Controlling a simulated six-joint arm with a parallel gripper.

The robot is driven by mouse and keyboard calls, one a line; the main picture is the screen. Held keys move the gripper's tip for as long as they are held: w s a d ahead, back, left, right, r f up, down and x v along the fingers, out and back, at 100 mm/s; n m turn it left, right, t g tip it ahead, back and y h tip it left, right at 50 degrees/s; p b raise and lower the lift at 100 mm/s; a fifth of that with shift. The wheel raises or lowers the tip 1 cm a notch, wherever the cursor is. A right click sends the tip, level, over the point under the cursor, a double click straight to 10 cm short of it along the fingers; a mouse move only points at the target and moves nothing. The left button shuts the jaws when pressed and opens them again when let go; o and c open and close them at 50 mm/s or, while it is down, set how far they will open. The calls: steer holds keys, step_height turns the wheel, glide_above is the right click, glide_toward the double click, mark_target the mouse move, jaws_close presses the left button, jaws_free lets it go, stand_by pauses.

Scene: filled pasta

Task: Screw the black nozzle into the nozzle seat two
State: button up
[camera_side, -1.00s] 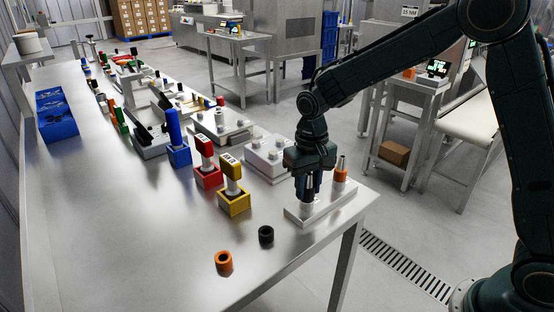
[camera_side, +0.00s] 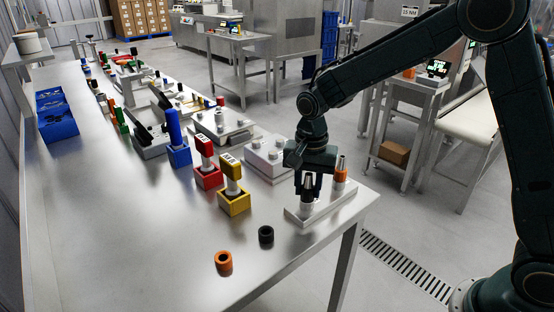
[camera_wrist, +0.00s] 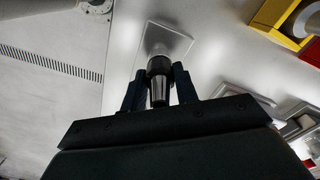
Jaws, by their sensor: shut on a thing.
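My gripper (camera_side: 309,190) is at the near end of the table, pointing down, its fingers shut on the black nozzle (camera_side: 307,184). In the wrist view the black nozzle (camera_wrist: 160,66), a black collar with a grey metal tip, sits between the two fingers (camera_wrist: 159,82). It stands upright over the left seat of a pale base plate (camera_side: 327,209); this plate also shows in the wrist view (camera_wrist: 177,40). The fingers partly hide the joint, so I cannot tell how deep the nozzle sits. An orange-collared nozzle (camera_side: 341,172) stands on the right seat.
A black ring (camera_side: 266,234) and an orange ring (camera_side: 223,262) lie on the open table front. Yellow (camera_side: 234,204), red (camera_side: 208,178) and blue (camera_side: 179,155) holders stand to the left. A pale block (camera_side: 266,158) sits behind the plate. The table edge is close on the right.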

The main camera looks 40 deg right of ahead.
steer(key=shift+m, duration=0.4)
steer(key=m, duration=0.9)
steer(key=shift+m, duration=1)
steer(key=shift+m, duration=0.3)
steer(key=m, duration=0.2)
steer(key=shift+f+m, duration=0.1)
steer(key=shift+m, duration=1.5)
steer(key=shift+m, duration=1.4)
